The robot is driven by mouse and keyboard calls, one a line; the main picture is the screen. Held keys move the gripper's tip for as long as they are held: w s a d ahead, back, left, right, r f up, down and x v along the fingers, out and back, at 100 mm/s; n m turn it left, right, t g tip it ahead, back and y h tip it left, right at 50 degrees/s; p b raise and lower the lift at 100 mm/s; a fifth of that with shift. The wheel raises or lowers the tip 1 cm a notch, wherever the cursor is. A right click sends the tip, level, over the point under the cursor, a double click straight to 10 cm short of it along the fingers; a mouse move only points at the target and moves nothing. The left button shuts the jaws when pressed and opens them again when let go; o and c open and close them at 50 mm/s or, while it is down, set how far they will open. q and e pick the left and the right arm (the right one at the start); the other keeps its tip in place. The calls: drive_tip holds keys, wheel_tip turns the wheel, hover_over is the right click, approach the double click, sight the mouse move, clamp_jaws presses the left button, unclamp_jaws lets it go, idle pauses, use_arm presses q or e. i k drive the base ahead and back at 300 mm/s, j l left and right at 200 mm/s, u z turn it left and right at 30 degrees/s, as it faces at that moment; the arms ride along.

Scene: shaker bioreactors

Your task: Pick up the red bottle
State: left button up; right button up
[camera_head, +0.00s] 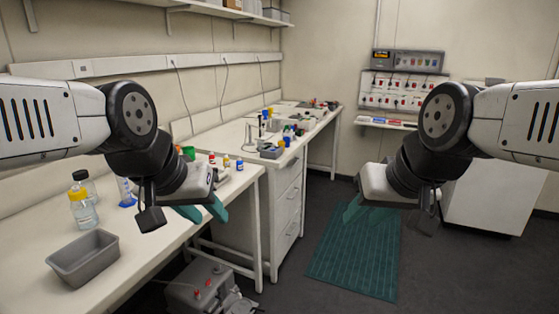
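A small white bottle with a red top (211,158) stands on the left bench, behind my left gripper. No fully red bottle can be made out. Bottles with a yellow-orange top (226,161) and a blue top (239,165) stand to its right. My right gripper (362,208) is over the floor on the right, well away from the bottles. Its teal fingers look apart and empty, though they blend with the green mat behind.
A grey tray (84,260), a yellow-capped bottle (82,211) and a dark-capped bottle stand at the near left of the bench. A drawer unit (288,205) stands beyond. A green mat (355,255) lies on the floor. A grey device (210,290) sits below the bench.

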sight(212, 159)
drive_tip(key=i+l+z, duration=0.6)
drive_tip(key=i, duration=0.35)
drive_tip(key=i+z, duration=0.3)
drive_tip(key=i, duration=0.2)
drive_tip(key=i+l+u, duration=0.1)
drive_tip(key=i+u, duration=0.3)
drive_tip(key=i+l+u, duration=0.2)
drive_tip(key=i+u, duration=0.35)
drive_tip(key=u, duration=0.3)
drive_tip(key=i+u, duration=0.15)
drive_tip(key=u, duration=0.25)
drive_tip(key=i+l+u, duration=0.1)
drive_tip(key=u, duration=0.35)
drive_tip(key=i+l+u, duration=0.15)
drive_tip(key=u, duration=0.25)
drive_tip(key=l+u, duration=0.25)
drive_tip(key=u, duration=0.2)
drive_tip(key=i+l+u, duration=0.2)
drive_tip(key=u, duration=0.25)
drive_tip(key=i+l+u, duration=0.25)
drive_tip(key=u, duration=0.25)
drive_tip(key=i+l+u, duration=0.15)
drive_tip(key=l+u, duration=0.3)
drive_tip(key=j, duration=0.1)
